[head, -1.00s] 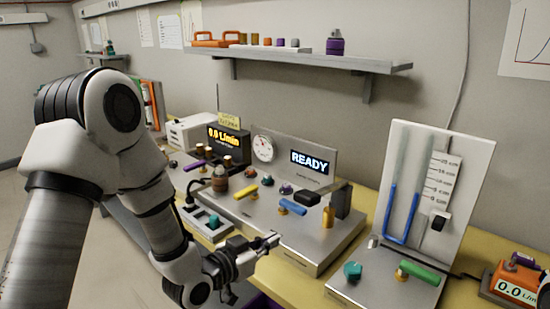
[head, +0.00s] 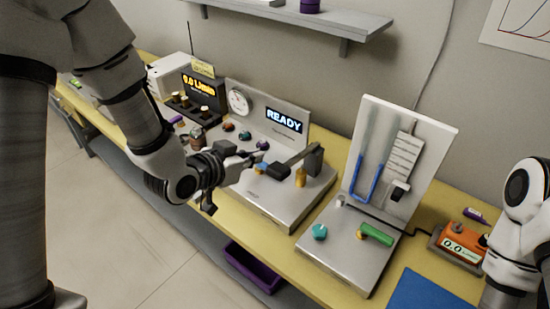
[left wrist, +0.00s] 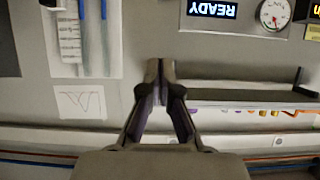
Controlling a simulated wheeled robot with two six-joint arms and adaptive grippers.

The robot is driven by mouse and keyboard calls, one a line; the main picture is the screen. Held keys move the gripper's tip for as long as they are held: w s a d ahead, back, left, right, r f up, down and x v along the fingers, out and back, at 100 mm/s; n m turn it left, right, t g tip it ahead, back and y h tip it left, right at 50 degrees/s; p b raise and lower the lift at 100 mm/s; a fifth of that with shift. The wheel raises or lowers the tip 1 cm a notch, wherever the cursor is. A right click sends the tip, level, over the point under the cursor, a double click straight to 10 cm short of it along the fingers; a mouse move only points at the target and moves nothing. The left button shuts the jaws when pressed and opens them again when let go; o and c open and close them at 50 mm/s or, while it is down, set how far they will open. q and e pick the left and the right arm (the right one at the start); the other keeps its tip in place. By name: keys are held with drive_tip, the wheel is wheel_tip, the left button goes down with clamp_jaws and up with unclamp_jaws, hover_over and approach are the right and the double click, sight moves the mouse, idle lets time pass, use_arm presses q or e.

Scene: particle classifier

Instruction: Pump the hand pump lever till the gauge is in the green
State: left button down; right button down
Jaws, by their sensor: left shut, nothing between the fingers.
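The round white gauge (head: 238,101) is on the upright back panel of the steel station, left of the lit READY display (head: 283,120). It also shows upside down in the left wrist view (left wrist: 273,14), with a red part on its face; I cannot read its needle. The hand pump lever (head: 279,171) looks like the bar with a dark grip reaching left from a grey post, above a brass cylinder. My left gripper (head: 254,157) is shut and empty, left of the dark grip and apart from it in the picture. Its closed fingers show in the left wrist view (left wrist: 158,68). My right gripper is out of frame.
A manometer board (head: 390,165) with blue tubes and a green handle (head: 376,234) stands to the right. An orange meter (head: 462,243) and a blue mat (head: 428,292) lie farther right. A wall shelf (head: 330,22) is above. A purple bin (head: 252,266) sits below the bench.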

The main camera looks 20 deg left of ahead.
use_arm(q)
drive_tip(key=b, duration=0.2)
hover_over(276, 169)
drive_tip(key=w, duration=0.1)
drive_tip(key=f, duration=0.5)
drive_tip(key=shift+d, duration=0.35)
drive_tip(key=f+b, duration=0.2)
drive_tip(key=s+f+b, duration=0.1)
drive_tip(key=shift+a, duration=0.25)
drive_tip(key=shift+s+a+f, duration=0.1)
drive_tip(key=shift+f, duration=0.15)
drive_tip(key=shift+r, duration=0.1)
